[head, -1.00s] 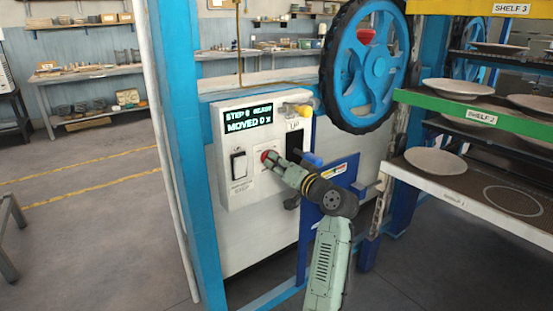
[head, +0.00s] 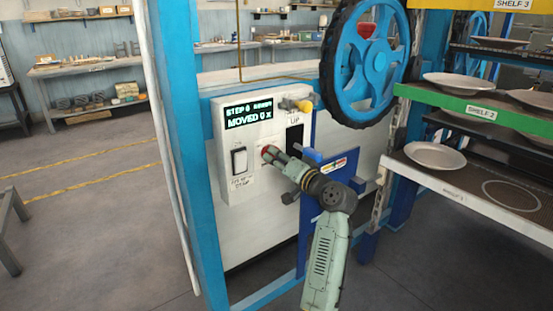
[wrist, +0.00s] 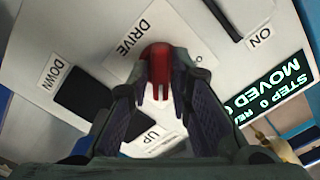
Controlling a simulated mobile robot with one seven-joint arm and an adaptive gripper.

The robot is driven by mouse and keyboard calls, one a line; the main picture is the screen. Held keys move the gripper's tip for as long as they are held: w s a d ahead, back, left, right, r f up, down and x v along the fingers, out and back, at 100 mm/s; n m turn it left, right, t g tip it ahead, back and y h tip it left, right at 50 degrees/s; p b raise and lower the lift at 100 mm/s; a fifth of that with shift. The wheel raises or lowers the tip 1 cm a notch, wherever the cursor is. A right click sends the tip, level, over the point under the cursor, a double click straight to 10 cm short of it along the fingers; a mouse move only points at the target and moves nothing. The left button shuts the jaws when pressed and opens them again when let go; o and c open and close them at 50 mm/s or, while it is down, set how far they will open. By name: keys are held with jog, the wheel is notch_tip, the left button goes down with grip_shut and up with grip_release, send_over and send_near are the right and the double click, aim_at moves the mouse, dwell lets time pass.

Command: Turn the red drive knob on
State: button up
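The red drive knob (wrist: 157,62) sits on a white control panel (wrist: 105,22) beside the printed word DRIVE. My gripper (wrist: 162,72) has one finger on each side of the knob, with both fingertips close to its sides. I cannot tell whether they press on it. In the head view the knob (head: 266,150) shows as a small red spot at the tip of my gripper (head: 272,154). The display (head: 248,117) reads STEP 0 and MOVED 0 X.
Shelves with plates (head: 435,156) stand at right.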

jog(key=shift+o, duration=1.2)
jog(key=v, duration=1.2)
